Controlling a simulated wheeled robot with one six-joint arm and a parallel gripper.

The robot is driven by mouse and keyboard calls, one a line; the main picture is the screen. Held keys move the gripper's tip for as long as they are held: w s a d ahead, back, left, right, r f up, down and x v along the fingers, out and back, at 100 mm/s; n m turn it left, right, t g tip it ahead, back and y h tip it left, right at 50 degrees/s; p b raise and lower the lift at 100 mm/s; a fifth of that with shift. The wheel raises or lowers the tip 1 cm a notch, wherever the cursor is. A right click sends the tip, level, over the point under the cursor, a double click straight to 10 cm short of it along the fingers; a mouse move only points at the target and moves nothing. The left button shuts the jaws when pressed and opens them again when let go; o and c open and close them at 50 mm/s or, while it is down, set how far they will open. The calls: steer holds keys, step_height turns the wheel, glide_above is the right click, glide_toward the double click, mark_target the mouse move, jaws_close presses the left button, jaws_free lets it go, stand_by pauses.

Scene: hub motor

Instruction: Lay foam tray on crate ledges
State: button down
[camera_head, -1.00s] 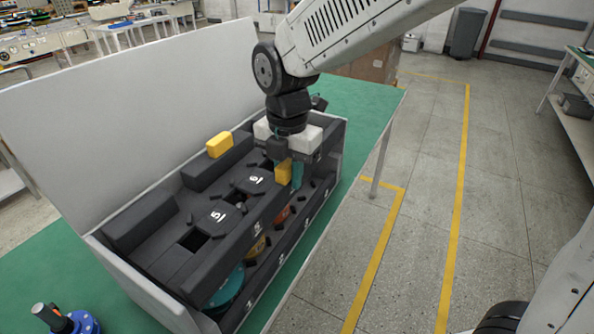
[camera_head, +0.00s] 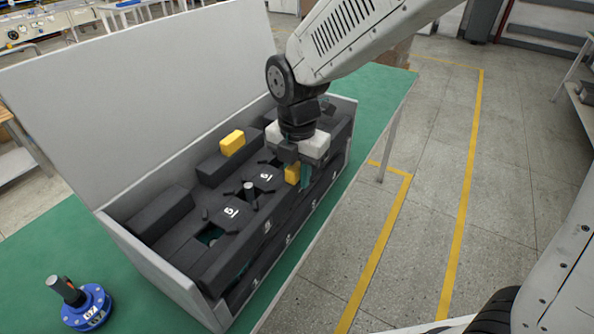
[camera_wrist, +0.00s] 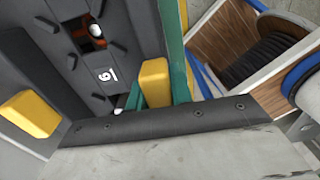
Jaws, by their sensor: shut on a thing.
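The dark foam tray (camera_head: 190,250), marked 5 and 6, is inside the grey open crate (camera_head: 165,272). It has two yellow grip blocks. My gripper (camera_head: 292,178) is shut on the near yellow block (camera_head: 291,174), at the tray's right front side. The far yellow block (camera_head: 232,143) is free. In the wrist view my gripper's teal fingers (camera_wrist: 155,92) flank the near block (camera_wrist: 155,80), and the far block (camera_wrist: 30,114) is at lower left. The tray appears low, near the crate's front rim. The ledges are hidden, so I cannot tell whether it touches them.
The crate's tall lid (camera_head: 130,90) stands open behind. A blue flanged hub motor (camera_head: 87,306) stands on the green table (camera_head: 35,268) left of the crate. A cable spool in a wooden box (camera_wrist: 262,50) shows in the wrist view.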

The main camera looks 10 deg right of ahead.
steer(key=shift+f, duration=0.7)
steer(key=c, duration=1.2)
jaws_free()
steer(key=shift+o, duration=0.2)
steer(key=shift+r, duration=3.95)
